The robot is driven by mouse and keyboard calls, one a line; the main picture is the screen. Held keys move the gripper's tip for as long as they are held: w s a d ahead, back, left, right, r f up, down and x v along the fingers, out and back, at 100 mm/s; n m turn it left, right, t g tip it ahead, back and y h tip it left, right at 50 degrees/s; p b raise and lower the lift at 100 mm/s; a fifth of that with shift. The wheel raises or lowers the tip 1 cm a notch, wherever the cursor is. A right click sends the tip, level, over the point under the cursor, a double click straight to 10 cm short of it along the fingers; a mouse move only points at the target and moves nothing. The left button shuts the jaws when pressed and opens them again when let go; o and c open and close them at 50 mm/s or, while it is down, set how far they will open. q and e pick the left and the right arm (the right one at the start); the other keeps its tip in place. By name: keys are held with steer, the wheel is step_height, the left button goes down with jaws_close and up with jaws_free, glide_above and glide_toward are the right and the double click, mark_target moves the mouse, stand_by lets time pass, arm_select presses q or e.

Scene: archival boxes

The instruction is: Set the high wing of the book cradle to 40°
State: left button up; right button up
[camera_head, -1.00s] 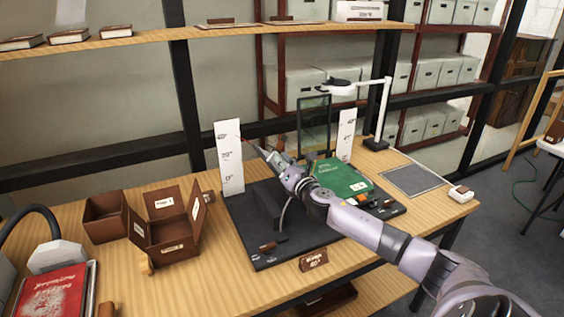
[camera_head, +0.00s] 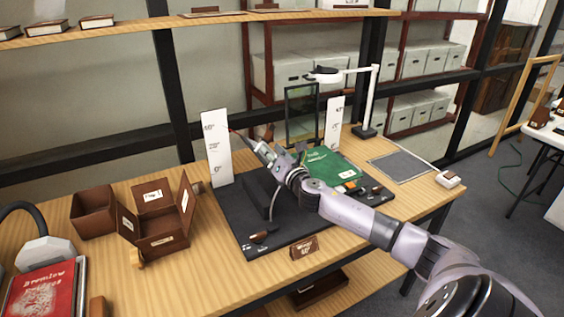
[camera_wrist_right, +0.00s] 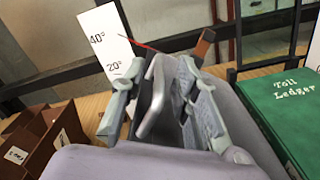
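The book cradle has a black base (camera_head: 290,240) on the wooden bench. A white scale board (camera_head: 216,150) stands at its left with degree marks; the wrist view shows 40° and 20° on this board (camera_wrist_right: 108,45). A thin red pointer (camera_wrist_right: 135,43) crosses it between these two marks. A green Toll Ledger (camera_head: 335,166) lies on the cradle's right part. My right gripper (camera_head: 262,151) is over the cradle beside the left scale. In the wrist view its fingers (camera_wrist_right: 160,75) stand apart around a grey bar; whether they clamp it is unclear. My arm partly hides the wing. My left gripper is out of view.
A second white scale (camera_head: 334,122), a dark framed pane (camera_head: 301,115) and a white lamp (camera_head: 370,105) stand behind. Brown open boxes (camera_head: 160,232) are at left, near a red book (camera_head: 42,292). A small placard (camera_head: 304,248) is at the front edge. A grey mat (camera_head: 400,166) lies right.

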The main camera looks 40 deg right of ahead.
steer(key=v, duration=1.1)
steer(key=shift+s+d, duration=0.15)
steer(key=shift+d, duration=0.1)
steer(key=shift+f, duration=0.25)
